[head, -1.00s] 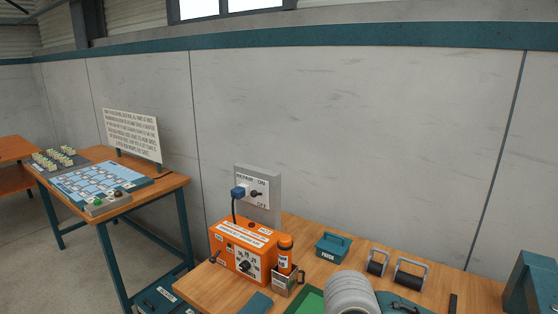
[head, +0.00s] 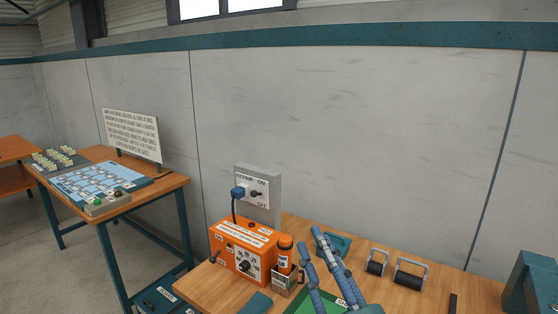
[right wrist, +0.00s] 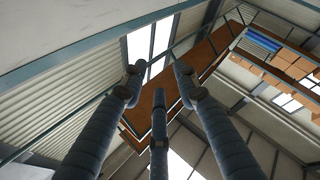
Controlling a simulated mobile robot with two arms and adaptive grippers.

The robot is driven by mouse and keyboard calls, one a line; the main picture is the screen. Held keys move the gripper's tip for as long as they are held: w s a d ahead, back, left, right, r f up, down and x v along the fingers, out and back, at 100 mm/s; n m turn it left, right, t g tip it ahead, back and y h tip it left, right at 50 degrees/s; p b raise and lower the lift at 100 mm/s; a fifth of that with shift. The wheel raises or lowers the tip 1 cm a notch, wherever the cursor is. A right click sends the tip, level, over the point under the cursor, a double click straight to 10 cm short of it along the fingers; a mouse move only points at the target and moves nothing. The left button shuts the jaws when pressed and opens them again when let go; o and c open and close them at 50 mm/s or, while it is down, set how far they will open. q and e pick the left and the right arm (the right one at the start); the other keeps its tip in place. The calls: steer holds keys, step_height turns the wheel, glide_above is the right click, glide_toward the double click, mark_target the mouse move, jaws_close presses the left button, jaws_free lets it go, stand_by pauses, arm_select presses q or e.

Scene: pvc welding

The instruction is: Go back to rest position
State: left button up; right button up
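My right gripper (head: 314,239) rises from the bottom edge of the head view, its blue-grey fingers pointing up over the wooden workbench (head: 410,299). In the right wrist view the right gripper (right wrist: 158,82) has its fingers spread apart with nothing between them. Behind them that view shows the roof, windows and high shelving, so the hand points upward. My left gripper is in neither view.
An orange control box (head: 243,250) and an orange-capped tool in a metal holder (head: 287,281) stand left of the gripper. A teal box (head: 345,241) is partly hidden behind the fingers. Two rollers (head: 411,274) lie to the right. A green mat (head: 302,304) lies below.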

steer(key=s+d+f+m+g+h, duration=0.2)
steer(key=d+f+m+g+h, duration=0.3)
steer(key=f, duration=0.7)
steer(key=s+d+f+m+g+h, duration=0.25)
steer(key=d+f, duration=0.35)
steer(key=f, duration=0.6)
steer(key=s+d+f+m+g, duration=0.1)
steer(key=s+f+g, duration=0.4)
steer(key=s+f, duration=0.4)
steer(key=s+d+f+m+g, duration=0.15)
steer(key=s+f+g, duration=0.4)
steer(key=s, duration=0.55)
steer(key=s+f+n+g, duration=0.1)
steer(key=s+f, duration=0.2)
steer(key=f, duration=2.5)
steer(key=s+d+f+g, duration=0.1)
steer(key=s+d+f, duration=0.2)
steer(key=s+f, duration=1.2)
steer(key=shift+s+f+y, duration=0.3)
steer(key=shift+s+y, duration=0.05)
steer(key=shift+s, duration=0.55)
